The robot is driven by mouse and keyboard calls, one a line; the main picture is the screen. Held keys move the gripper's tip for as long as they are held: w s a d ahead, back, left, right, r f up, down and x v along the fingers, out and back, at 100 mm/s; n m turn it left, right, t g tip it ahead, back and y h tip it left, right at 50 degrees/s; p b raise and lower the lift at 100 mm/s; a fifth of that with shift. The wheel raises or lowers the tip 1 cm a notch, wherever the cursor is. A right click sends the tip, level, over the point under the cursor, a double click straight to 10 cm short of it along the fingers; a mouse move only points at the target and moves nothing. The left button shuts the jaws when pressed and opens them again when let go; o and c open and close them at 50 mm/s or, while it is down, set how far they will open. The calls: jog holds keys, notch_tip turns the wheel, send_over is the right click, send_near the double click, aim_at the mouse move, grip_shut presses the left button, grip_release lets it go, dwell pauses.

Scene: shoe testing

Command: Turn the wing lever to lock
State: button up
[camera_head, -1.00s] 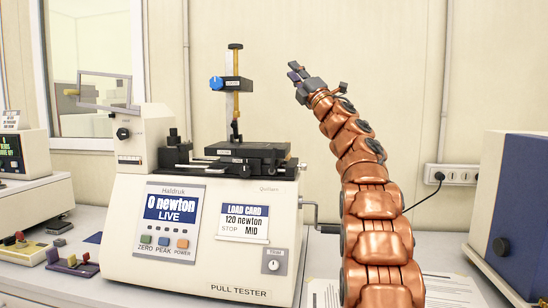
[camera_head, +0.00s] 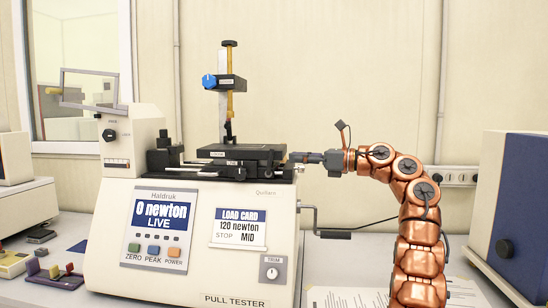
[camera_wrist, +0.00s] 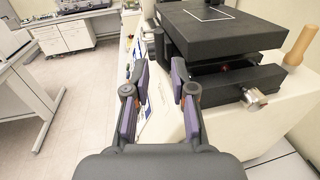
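The pull tester (camera_head: 185,245) stands on the bench with a black stage (camera_head: 240,155) on top. In the wrist view the black stage (camera_wrist: 225,35) is close on the right. A small silver fitting (camera_wrist: 254,98) sticks out of its side and may be the wing lever; its shape is too small to be sure. My gripper (camera_head: 296,158) points left at the stage's right end in the head view. In the wrist view my gripper (camera_wrist: 160,80) is open, with a clear gap and nothing between the fingers. The fitting is to the right of the fingers.
A wooden handle (camera_wrist: 301,45) stands up by the stage. A crank (camera_head: 335,234) juts from the tester's right side. A blue-fronted box (camera_head: 520,215) is at the far right. A post with a blue knob (camera_head: 209,81) rises above the stage.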

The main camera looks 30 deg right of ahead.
aim_at(270, 162)
jog(key=p+x, duration=0.1)
jog(key=x, duration=0.6)
grip_shut()
dwell(0.6)
